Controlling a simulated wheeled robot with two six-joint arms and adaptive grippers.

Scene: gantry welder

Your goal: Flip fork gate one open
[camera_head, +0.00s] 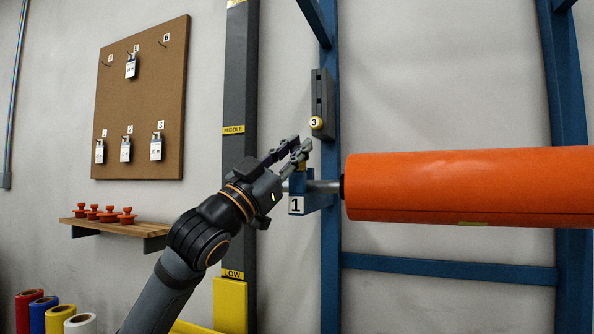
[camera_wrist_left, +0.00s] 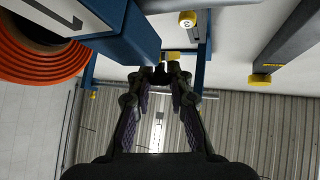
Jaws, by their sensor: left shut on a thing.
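The blue fork bracket labelled 1 (camera_head: 297,204) stands on the blue upright and carries the grey shaft end of the orange roll (camera_head: 470,188). My left gripper (camera_head: 291,151) is just above this bracket, with its fingers pointing up and right. It is shut on a small dark part of fork gate one, mostly hidden by the fingers. In the left wrist view the fingertips (camera_wrist_left: 160,75) close on this part beside the blue bracket (camera_wrist_left: 125,32). The orange roll (camera_wrist_left: 35,50) shows there at upper left. My right gripper is not in view.
A dark column (camera_head: 238,110) with yellow level labels stands to the left. A pegboard (camera_head: 143,100) with tags and a wooden shelf (camera_head: 120,227) are farther left.

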